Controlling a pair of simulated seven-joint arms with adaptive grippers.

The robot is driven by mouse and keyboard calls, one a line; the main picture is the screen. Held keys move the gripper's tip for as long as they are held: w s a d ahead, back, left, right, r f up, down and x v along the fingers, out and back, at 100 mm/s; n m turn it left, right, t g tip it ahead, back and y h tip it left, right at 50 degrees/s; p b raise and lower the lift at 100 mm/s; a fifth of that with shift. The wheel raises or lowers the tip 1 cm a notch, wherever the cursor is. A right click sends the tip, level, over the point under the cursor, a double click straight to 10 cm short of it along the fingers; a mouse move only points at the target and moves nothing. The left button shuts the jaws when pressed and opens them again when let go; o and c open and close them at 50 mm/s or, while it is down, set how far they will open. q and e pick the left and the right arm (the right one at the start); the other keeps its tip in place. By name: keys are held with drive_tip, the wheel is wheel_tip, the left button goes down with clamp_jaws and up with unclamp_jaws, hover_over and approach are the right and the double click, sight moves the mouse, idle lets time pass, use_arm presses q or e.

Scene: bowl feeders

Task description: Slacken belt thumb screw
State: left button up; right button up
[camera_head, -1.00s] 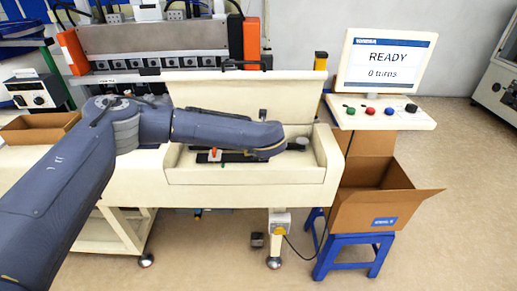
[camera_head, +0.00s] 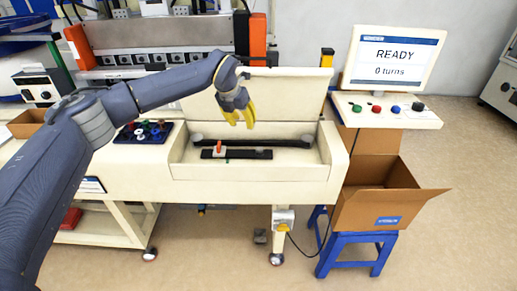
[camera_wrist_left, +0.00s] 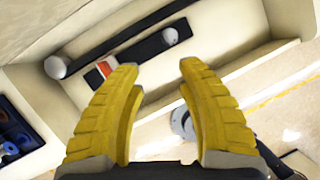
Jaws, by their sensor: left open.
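My left gripper (camera_head: 239,121) has yellow fingers and is open and empty above the machine's open front bay. In the left wrist view its spread fingers (camera_wrist_left: 157,68) point at the bay. A black belt (camera_head: 250,142) runs along the back of the bay, with a grey roller (camera_wrist_left: 57,67) at one end. In front of it lies a black slotted bar (camera_head: 250,154) with a red-orange pointer on a white block (camera_head: 219,148). A pale round knob (camera_wrist_left: 170,36) sits on this bar; I cannot tell whether it is the thumb screw. My right gripper is out of view.
The bay's front wall (camera_head: 255,173) is a low cream ledge. A dark tray of coloured knobs (camera_head: 127,138) lies left of the bay. At right are a screen (camera_head: 392,56) reading READY, 0 turns, a button panel (camera_head: 395,109), and a cardboard box (camera_head: 375,204) on a blue stool (camera_head: 350,251).

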use_arm(q)
drive_tip(key=m, duration=0.4)
approach(259, 149)
drive_tip(key=shift+h, duration=0.3)
drive_tip(key=x, duration=0.9)
drive_tip(key=shift+w+a+f, duration=0.1)
drive_tip(key=shift+a, duration=0.15)
clamp_jaws()
idle(0.4)
